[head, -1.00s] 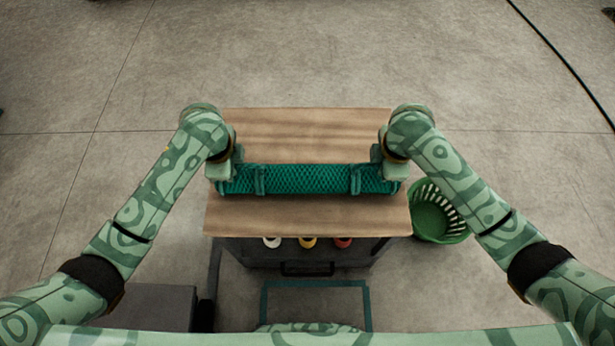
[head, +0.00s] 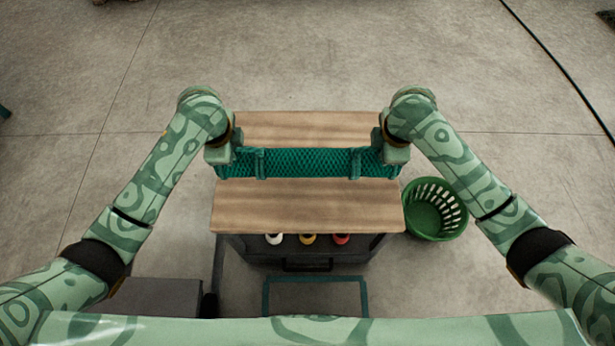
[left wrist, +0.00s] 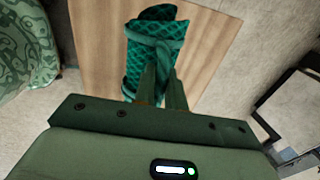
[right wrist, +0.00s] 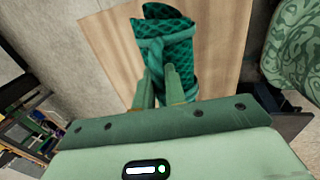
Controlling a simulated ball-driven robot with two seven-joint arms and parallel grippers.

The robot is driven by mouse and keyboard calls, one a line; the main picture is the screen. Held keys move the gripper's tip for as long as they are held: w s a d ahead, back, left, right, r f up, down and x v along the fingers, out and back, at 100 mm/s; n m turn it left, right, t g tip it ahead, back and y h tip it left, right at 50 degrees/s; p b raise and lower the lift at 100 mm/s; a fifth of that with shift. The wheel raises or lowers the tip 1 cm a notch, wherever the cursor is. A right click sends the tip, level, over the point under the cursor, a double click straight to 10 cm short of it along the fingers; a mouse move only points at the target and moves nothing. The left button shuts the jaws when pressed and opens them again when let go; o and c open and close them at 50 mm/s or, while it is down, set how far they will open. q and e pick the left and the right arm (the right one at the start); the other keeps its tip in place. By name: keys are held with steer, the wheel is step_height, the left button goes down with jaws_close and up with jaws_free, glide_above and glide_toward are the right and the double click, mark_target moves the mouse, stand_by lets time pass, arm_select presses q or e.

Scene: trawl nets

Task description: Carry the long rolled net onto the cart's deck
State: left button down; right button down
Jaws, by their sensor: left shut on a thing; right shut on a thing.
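The long rolled net (head: 308,163) is a green mesh roll with a band near each end. It lies level, left to right, above a wooden top (head: 306,205) and appears clear of it. My left gripper (head: 226,159) is shut on its left end and my right gripper (head: 390,157) is shut on its right end. The left wrist view shows the fingers at a green band on the net (left wrist: 155,55). The right wrist view shows the same at the other end of the net (right wrist: 168,50). I cannot pick out a cart for certain.
The wooden top sits on a dark cabinet with white, yellow (head: 308,239) and red items in its front. A green slatted basket (head: 435,208) stands on the floor to its right. The floor beyond is open.

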arm_select(q)
steer(key=shift+r, duration=0.45)
arm_select(e)
steer(key=shift+r, duration=0.45)
arm_select(q)
steer(key=shift+w+f, duration=0.1)
steer(key=shift+f, duration=0.1)
arm_select(e)
steer(key=shift+w+f, duration=0.1)
steer(key=shift+f, duration=0.1)
